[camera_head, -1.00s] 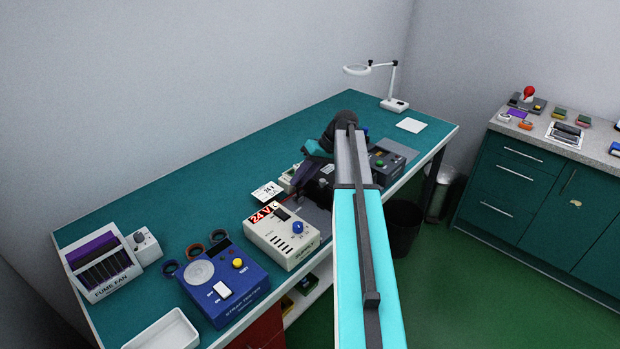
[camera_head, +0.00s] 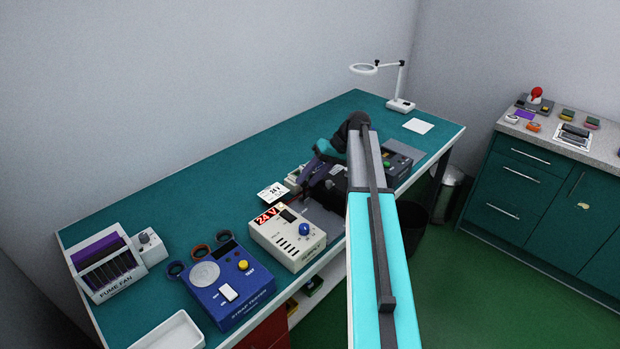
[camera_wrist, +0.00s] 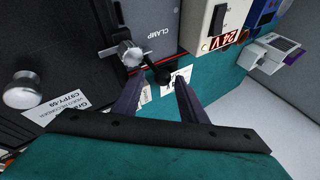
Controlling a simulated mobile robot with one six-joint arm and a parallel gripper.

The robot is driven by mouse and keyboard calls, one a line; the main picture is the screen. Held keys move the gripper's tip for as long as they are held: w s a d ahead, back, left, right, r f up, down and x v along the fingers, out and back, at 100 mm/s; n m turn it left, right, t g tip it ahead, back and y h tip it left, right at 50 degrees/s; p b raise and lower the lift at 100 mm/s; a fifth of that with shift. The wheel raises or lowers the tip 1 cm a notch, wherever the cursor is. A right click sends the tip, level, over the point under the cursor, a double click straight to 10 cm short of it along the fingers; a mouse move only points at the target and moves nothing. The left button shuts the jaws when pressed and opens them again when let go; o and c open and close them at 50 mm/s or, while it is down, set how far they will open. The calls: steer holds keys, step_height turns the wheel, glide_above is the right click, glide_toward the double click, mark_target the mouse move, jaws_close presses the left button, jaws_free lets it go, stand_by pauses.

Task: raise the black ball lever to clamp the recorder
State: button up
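The black ball lever (camera_wrist: 163,75) shows in the wrist view as a dark round end on a short dark arm, just beyond my fingertips. It stands beside a panel marked CLAMP (camera_wrist: 161,33). My gripper (camera_wrist: 152,82) is open, with its two dark fingers apart and the ball in the gap between their tips as seen; contact cannot be told. The dark recorder (camera_wrist: 60,62), with a white video recorder label, fills the left of the wrist view. In the head view my gripper (camera_head: 312,172) points down over the bench, and my arm hides most of the clamp area.
A silver knob (camera_wrist: 128,52) is close to my left finger, and another (camera_wrist: 24,90) is farther left. The 24 V supply (camera_head: 288,238) and blue strap tester (camera_head: 222,285) stand to the left. A grey box with a green button (camera_head: 396,160) is to the right.

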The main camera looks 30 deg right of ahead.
steer(key=shift+a, duration=0.15)
steer(key=b+v, duration=0.3)
steer(key=v, duration=1)
steer(key=shift+d+r+b, duration=0.25)
steer(key=shift+r+b, duration=0.05)
steer(key=shift+b, duration=0.05)
steer(key=shift+s, duration=0.1)
stand_by(0.3)
